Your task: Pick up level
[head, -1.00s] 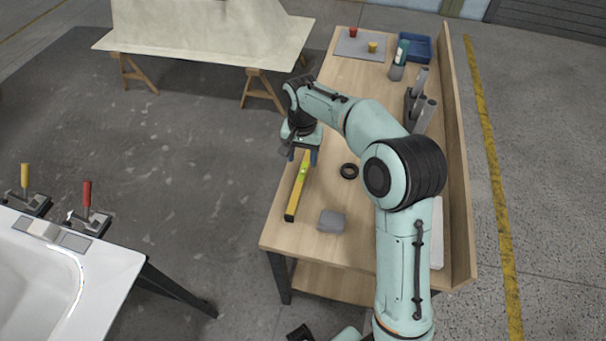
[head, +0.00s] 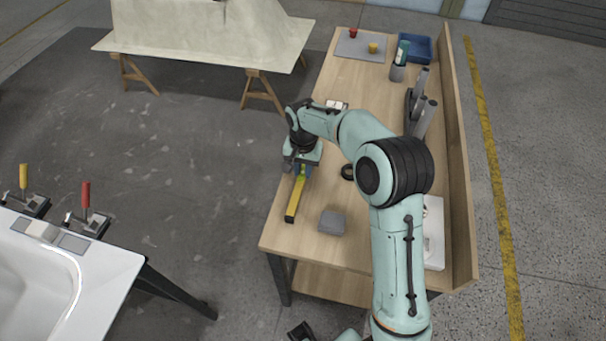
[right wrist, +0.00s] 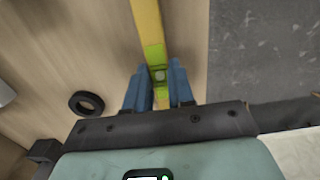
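The level (head: 296,198) is a yellow bar with a green middle section, lying along the left edge of the wooden workbench. In the right wrist view the level (right wrist: 147,22) runs away from me, with its vial between my blue fingers. My right gripper (head: 302,171) is low over the level's far part. In the right wrist view the gripper (right wrist: 159,75) has one finger on each side of the level, very close to it. I cannot tell whether the fingers press on it. The gripper hides the level's far end in the head view. My left gripper is not clearly visible.
A grey block (head: 332,222) and a black ring (head: 348,172) lie right of the level. The ring also shows in the right wrist view (right wrist: 86,103). A blue bin (head: 414,47) and a grey mat (head: 361,45) with cups are at the workbench's far end.

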